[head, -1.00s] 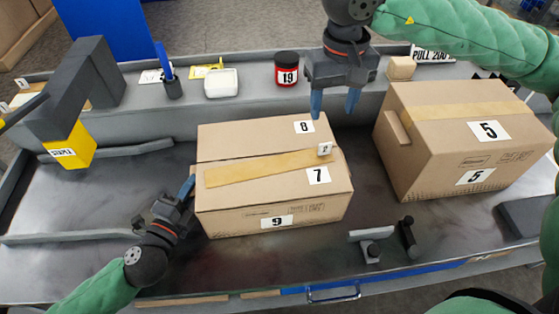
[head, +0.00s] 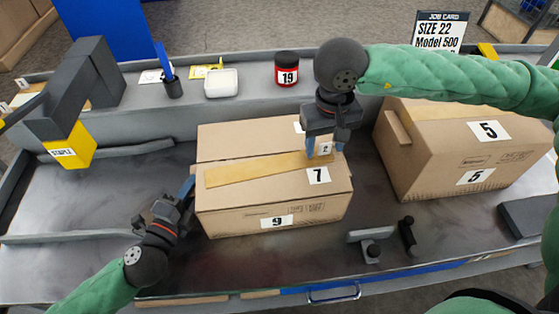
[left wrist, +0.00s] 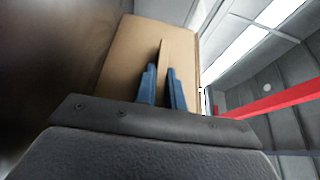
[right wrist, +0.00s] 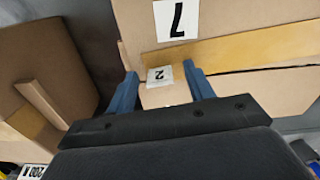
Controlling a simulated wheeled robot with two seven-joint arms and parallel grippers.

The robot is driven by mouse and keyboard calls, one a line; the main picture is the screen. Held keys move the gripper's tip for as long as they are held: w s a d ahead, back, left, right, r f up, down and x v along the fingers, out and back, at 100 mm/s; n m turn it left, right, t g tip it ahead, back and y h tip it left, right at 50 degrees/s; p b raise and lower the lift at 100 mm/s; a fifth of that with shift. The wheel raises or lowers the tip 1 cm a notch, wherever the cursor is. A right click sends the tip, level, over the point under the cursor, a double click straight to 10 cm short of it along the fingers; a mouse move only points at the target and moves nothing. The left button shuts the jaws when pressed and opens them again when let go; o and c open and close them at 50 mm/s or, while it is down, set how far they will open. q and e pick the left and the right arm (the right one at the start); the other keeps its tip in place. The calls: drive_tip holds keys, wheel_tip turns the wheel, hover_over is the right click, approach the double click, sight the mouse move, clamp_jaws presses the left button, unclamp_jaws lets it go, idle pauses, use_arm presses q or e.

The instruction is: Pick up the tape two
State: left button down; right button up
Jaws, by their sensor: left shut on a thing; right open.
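Tape two is a small tan tab with a white "2" label (head: 325,148), at the right end of the brown tape strip (head: 250,170) on the middle cardboard box (head: 240,208). My right gripper (head: 326,151) is open over it, pointing down. In the right wrist view the tab (right wrist: 165,95) lies between the two blue fingers (right wrist: 160,72), with gaps beside it. My left gripper (head: 188,187) is at the box's left side. In the left wrist view its fingers (left wrist: 162,72) are shut on a thin cardboard tab (left wrist: 163,55) on the box.
A second box labelled 5 (head: 455,150) stands close on the right. A red-black jar 19 (head: 287,70) and a white container (head: 221,83) are on the back ledge.

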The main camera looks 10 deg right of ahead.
drive_tip(key=shift+f, duration=0.2)
drive_tip(key=c, duration=1)
drive_tip(key=shift+r, duration=0.15)
drive_tip(key=shift+c, duration=0.2)
wheel_tip(320, 180, up, 10)
drive_tip(key=shift+f, duration=0.1)
